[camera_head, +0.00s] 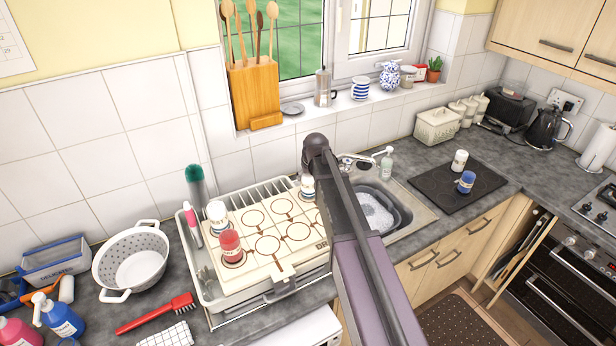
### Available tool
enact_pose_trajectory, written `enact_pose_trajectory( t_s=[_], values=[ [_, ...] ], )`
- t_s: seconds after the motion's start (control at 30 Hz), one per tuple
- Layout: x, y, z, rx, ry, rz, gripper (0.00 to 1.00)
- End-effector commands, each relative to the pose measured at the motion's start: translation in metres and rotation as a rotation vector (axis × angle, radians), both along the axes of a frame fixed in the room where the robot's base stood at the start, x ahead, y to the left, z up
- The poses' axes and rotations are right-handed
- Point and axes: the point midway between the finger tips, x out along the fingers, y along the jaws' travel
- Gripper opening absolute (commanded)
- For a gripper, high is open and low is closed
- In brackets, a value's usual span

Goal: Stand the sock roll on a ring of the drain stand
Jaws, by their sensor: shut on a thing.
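The drain stand (277,265) is a cream board with brown-outlined rings, lying over a pale rack beside the sink. A white and blue roll (307,187), seemingly the sock roll, is upright at its back right, partly behind my arm. My gripper (310,172) is at the dark end of my arm, right above this roll, and shut on it; its fingers are mostly hidden. I cannot tell whether the roll touches the board. A white-topped roll (217,212) and a red roll (231,245) stand at the board's left end. Several rings between are bare.
The sink (401,200) with a grey basin lies right of my arm. A dark mat (435,180) holds a white jar (459,160) and a blue jar (466,182).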

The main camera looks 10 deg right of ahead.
Motion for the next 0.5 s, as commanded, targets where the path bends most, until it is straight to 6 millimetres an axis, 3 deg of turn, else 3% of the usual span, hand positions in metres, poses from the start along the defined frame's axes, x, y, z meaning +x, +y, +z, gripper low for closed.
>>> enact_pose_trajectory(
  t_s=[0.27,0.3,0.33,0.5],
  values=[
    [0.0000,0.0004,-0.0046,0.000,0.000,0.000,0.20],
    [0.0001,0.0004,-0.0036,0.000,0.000,0.000,0.90],
    [0.0000,0.0004,-0.0035,0.000,0.000,0.000,0.98],
    [0.0000,0.0006,-0.0035,0.000,0.000,0.001,1.00]
  ],
)
